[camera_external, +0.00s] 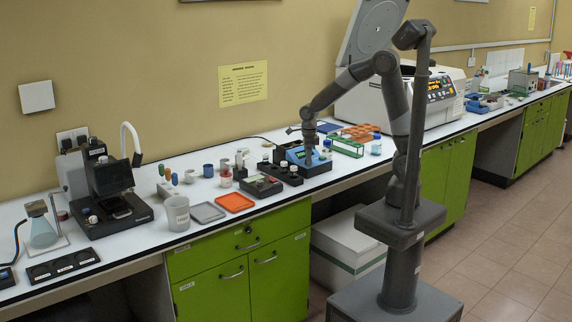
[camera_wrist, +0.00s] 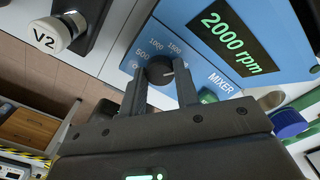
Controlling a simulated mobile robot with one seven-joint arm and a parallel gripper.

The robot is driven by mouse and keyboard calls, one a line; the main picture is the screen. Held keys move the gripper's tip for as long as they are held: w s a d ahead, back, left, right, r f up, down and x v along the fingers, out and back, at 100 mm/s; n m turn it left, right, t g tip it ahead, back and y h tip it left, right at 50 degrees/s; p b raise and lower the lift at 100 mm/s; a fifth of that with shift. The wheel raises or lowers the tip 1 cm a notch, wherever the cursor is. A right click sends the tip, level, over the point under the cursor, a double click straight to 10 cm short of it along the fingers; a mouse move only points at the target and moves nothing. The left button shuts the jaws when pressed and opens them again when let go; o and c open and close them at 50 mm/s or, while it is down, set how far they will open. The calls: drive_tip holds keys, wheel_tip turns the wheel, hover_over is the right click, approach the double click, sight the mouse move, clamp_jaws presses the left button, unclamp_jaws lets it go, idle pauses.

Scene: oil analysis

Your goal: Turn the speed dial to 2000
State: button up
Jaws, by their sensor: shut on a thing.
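The blue mixer (camera_external: 296,155) stands on the bench under my gripper; it also fills the upper right of the wrist view (camera_wrist: 189,14). Its green display (camera_wrist: 229,43) reads 2000 rpm. The dark round speed dial (camera_wrist: 158,70) has a light pointer line and sits on the blue face, with 500, 1000 and 1500 printed around it. My gripper (camera_wrist: 160,84) is shut on the dial, one finger at each side. In the external view my gripper (camera_external: 308,150) is small and its fingers cannot be made out.
A white-capped vial labelled V2 (camera_wrist: 60,34) sits in a dark rack close by the mixer. A blue-capped bottle (camera_wrist: 289,124) is at the right. An orange tray (camera_external: 235,202) and a grey tray (camera_external: 207,212) lie left along the bench. A large white centrifuge (camera_external: 445,95) stands behind my arm.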

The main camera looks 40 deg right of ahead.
drive_tip(key=o, duration=1)
wheel_tip(320, 180, up, 11)
drive_tip(key=shift+f, duration=0.1)
